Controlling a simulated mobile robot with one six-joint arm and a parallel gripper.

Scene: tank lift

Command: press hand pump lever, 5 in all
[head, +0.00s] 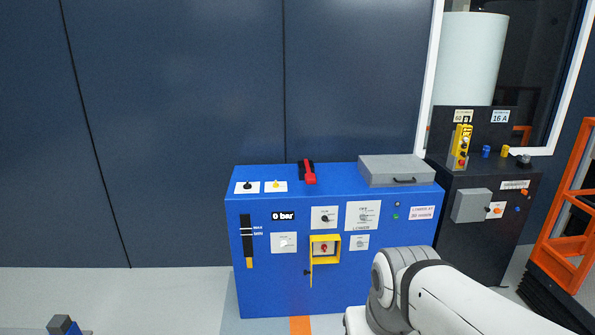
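A blue hydraulic cabinet (265,285) stands against the dark wall. On its top a red lever (309,173) sits in a black mount, tilted slightly; it looks like the hand pump lever. The display on the front (283,216) reads 0 bar. A white and grey part of my arm (430,290) is in the lower right, in front of the cabinet's lower right side. My gripper is not in view, and nothing is seen touching the red lever.
A grey box with a handle (398,170) lies on the cabinet's top right. An open yellow guard (324,250) sticks out of the front. A black cabinet (490,225) with a yellow pendant (461,146) stands right. An orange frame (567,210) is far right. Floor at left is mostly clear.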

